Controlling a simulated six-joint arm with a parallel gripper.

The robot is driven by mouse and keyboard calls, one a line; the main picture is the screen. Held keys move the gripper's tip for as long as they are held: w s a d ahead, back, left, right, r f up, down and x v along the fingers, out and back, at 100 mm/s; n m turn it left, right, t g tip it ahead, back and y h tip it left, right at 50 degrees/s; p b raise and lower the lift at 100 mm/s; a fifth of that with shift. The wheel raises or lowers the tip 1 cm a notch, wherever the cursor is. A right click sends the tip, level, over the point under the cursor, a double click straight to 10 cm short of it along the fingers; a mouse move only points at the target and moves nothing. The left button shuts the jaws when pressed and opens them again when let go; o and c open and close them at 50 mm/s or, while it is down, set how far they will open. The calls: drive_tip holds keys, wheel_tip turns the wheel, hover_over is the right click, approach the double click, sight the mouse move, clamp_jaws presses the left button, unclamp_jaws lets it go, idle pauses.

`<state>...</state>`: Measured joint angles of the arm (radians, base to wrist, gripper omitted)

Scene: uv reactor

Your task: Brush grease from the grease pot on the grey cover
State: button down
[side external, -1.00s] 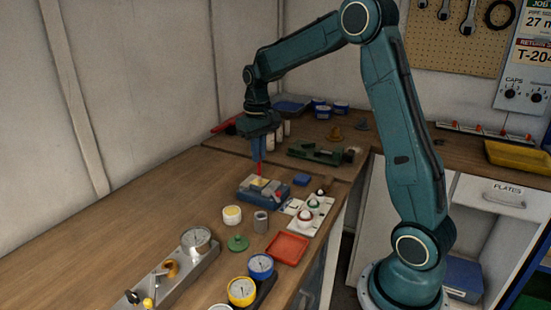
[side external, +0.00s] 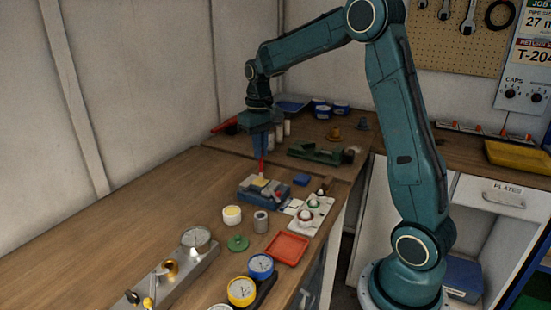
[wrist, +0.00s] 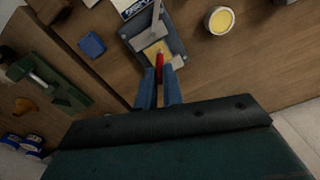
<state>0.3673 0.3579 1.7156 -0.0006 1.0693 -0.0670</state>
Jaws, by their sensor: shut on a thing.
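My gripper (side external: 261,153) is shut on a slim red tool (side external: 262,165), which looks like the brush handle. In the wrist view my gripper (wrist: 159,98) holds the red tool (wrist: 159,66) pointing away from it. Its tip is over a yellow patch (wrist: 154,51) in the blue-grey box (wrist: 176,45); I cannot tell whether it touches. Light grey plates show around the patch, perhaps the grey cover. The box (side external: 252,196) stands on the bench below my gripper. A white pot with yellow contents (side external: 232,214), likely the grease pot, stands open; it also shows in the wrist view (wrist: 220,20).
A green disc (side external: 238,243), a grey cylinder (side external: 260,222), a red tray (side external: 288,249) and a white rack (side external: 312,212) stand close by. A small blue block (side external: 301,180) and a green fixture (side external: 318,153) lie behind.

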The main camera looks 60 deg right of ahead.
drive_tip(key=shift+r, duration=2.8)
drive_tip(key=shift+a, duration=0.1)
